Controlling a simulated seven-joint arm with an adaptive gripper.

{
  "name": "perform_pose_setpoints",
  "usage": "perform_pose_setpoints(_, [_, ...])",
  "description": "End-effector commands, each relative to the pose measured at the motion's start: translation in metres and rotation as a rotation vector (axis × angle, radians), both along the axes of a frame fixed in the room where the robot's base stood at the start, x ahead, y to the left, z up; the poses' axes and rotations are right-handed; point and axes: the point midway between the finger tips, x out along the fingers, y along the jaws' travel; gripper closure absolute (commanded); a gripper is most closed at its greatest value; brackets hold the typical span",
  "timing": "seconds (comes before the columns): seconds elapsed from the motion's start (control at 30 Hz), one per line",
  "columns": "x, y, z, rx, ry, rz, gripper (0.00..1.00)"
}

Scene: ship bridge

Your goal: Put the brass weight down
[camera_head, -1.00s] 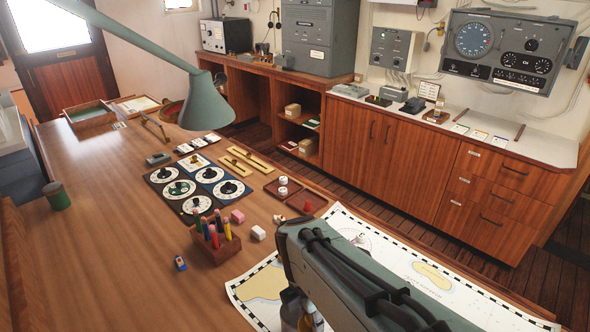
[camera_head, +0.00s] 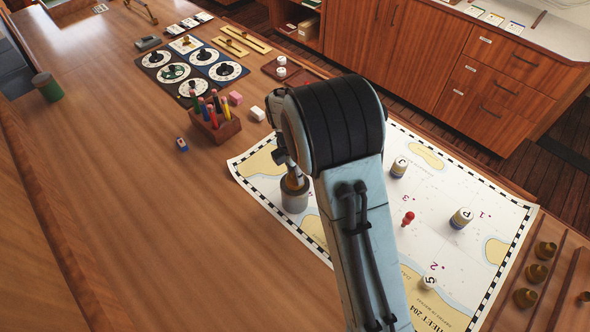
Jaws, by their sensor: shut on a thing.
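My gripper (camera_head: 289,167) is mostly hidden behind my arm; only a small part shows at the arm's left side, over the chart. It is shut on the brass weight (camera_head: 294,182), a small patch of brass just below it. A grey cylinder (camera_head: 295,200) shows directly under the brass. I cannot tell whether the brass is inside the cylinder, touching it or above it. The chart (camera_head: 461,187) lies flat on the wooden desk. Several other brass weights (camera_head: 535,273) stand in a wooden rack (camera_head: 556,284) at the lower right.
A wooden pencil block (camera_head: 222,128), a white block (camera_head: 257,113) and a pink block (camera_head: 235,98) stand left of my arm. The desk's left front is clear.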

Motion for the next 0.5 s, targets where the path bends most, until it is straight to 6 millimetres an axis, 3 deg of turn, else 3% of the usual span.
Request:
perform_pose_setpoints(0.2, [0.0000, 0.0000, -0.0021, 0.000, 0.000, 0.000, 1.00])
perform_pose_setpoints(0.23, [-0.0003, -0.0001, -0.0028, -0.001, 0.001, 0.000, 0.75])
perform_pose_setpoints(0.3, [-0.0002, 0.0000, -0.0025, -0.001, 0.001, 0.000, 0.53])
perform_pose_setpoints(0.5, [-0.0002, 0.0000, -0.0023, -0.001, 0.001, 0.000, 0.52])
